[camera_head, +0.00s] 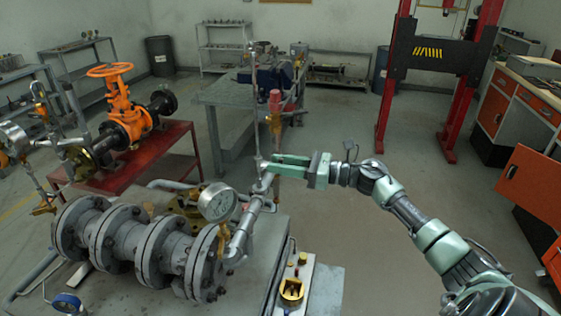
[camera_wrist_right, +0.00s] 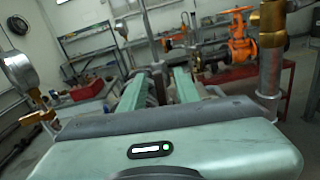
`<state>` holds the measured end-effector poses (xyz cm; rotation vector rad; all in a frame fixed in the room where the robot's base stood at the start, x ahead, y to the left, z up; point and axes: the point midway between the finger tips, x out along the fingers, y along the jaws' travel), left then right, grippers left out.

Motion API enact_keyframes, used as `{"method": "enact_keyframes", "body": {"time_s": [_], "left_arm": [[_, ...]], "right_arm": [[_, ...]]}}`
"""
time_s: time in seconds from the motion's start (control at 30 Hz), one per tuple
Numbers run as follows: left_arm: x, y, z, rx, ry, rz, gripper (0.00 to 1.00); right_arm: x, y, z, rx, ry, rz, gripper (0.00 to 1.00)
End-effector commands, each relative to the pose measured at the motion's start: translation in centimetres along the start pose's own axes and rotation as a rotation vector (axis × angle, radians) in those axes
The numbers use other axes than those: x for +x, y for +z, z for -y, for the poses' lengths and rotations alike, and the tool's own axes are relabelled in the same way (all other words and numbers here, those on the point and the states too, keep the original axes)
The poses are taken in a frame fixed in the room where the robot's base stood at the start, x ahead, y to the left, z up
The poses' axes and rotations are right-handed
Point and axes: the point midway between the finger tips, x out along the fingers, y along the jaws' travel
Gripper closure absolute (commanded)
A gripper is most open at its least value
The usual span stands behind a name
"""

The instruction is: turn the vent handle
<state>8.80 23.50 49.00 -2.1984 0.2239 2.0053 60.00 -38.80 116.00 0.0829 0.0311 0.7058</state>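My right gripper (camera_head: 271,165) reaches in from the right in the head view, its two green fingers pointing left beside a thin upright pipe (camera_head: 256,110). In the right wrist view the fingers (camera_wrist_right: 159,80) are apart, with a visible gap. A slim dark upright part (camera_wrist_right: 157,82) shows between or just beyond the fingertips; I cannot tell whether it touches them. The vent handle cannot be made out clearly; the fittings at the pipe's foot (camera_head: 262,184) are small and partly covered by the gripper. My left gripper is not in view.
A pressure gauge (camera_head: 217,202) and flanged grey pipe (camera_head: 120,238) stand left of and below the gripper. An orange gate valve (camera_head: 116,105) sits on a red table (camera_head: 150,165). A red-topped fitting (camera_head: 275,103) stands close behind.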

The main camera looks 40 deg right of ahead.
Motion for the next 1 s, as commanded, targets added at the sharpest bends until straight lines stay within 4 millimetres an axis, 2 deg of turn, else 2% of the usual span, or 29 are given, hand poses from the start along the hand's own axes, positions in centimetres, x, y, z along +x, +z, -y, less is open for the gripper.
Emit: {"method": "enact_keyframes", "body": {"time_s": [0.13,0.17,0.27,0.3,0.67,1.0], "left_arm": [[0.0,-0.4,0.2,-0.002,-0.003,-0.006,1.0],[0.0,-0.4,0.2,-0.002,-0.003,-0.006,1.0],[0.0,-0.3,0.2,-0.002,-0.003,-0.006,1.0],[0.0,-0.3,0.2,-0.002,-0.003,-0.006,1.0],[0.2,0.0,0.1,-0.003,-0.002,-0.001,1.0],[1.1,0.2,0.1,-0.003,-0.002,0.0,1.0]], "right_arm": [[0.0,-0.1,0.0,0.0,0.0,0.0,0.68],[0.0,-0.1,0.0,0.0,0.0,0.0,0.71],[0.0,-0.1,0.0,0.0,0.0,0.0,0.99],[0.0,-0.1,0.0,0.0,0.0,0.0,1.0],[0.0,-0.1,0.1,0.028,-0.001,-0.001,1.0],[0.0,-0.2,0.2,0.232,0.001,-0.001,1.0]]}}
